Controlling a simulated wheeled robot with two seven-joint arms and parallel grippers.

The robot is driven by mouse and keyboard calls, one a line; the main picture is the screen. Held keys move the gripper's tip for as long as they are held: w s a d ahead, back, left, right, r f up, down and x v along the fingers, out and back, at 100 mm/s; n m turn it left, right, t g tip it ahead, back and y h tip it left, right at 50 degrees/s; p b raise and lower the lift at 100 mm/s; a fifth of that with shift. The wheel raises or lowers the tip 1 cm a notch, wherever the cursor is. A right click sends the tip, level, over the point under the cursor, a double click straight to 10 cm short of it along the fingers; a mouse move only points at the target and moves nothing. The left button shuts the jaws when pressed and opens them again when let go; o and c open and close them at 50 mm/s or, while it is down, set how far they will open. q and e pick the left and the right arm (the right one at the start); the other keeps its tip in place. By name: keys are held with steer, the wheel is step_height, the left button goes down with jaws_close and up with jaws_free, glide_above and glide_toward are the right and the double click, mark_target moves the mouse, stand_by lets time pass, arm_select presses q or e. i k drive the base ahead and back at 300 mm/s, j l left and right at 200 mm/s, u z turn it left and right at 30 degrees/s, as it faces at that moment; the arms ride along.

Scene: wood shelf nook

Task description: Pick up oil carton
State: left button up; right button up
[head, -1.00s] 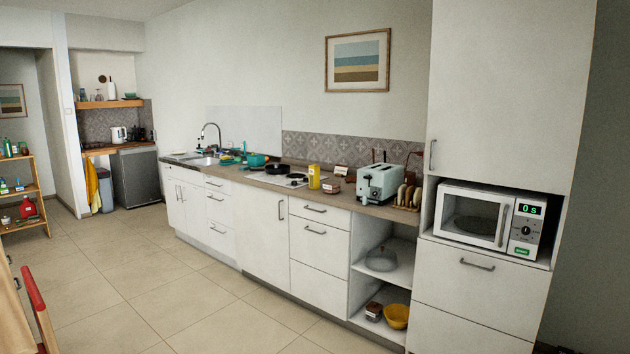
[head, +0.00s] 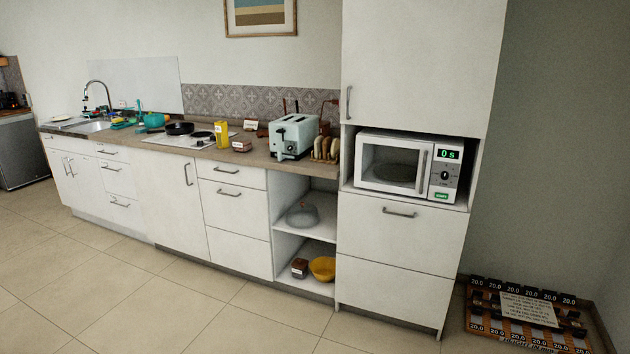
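A small yellow carton (head: 221,134) stands upright on the kitchen counter, between the cooktop and the toaster. It may be the oil carton, but its label is too small to read. Neither of my grippers shows in the head view. Nothing visible is touching the carton.
The wooden counter (head: 258,158) also holds a small box (head: 241,146), a pale toaster (head: 294,136), a toast rack (head: 326,149) and a cooktop (head: 168,141). A microwave (head: 391,168) sits in the tall cabinet. Weights lie on a rack (head: 527,316) at right.

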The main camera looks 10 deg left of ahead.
mark_target(220, 127)
steer(key=i+j+u, duration=0.4)
steer(key=i, duration=0.4)
steer(key=i+u, duration=0.4)
steer(key=i, duration=0.4)
steer(key=i+z, duration=0.1)
steer(key=i, duration=0.5)
steer(key=i+j+z, duration=0.1)
steer(key=i, duration=0.55)
steer(key=i+j, duration=0.15)
steer(key=i, duration=0.45)
steer(key=i+j+z, duration=0.1)
steer(key=i+z, duration=0.15)
steer(key=i, duration=0.15)
steer(key=i+j+z, duration=0.2)
steer(key=i, duration=0.25)
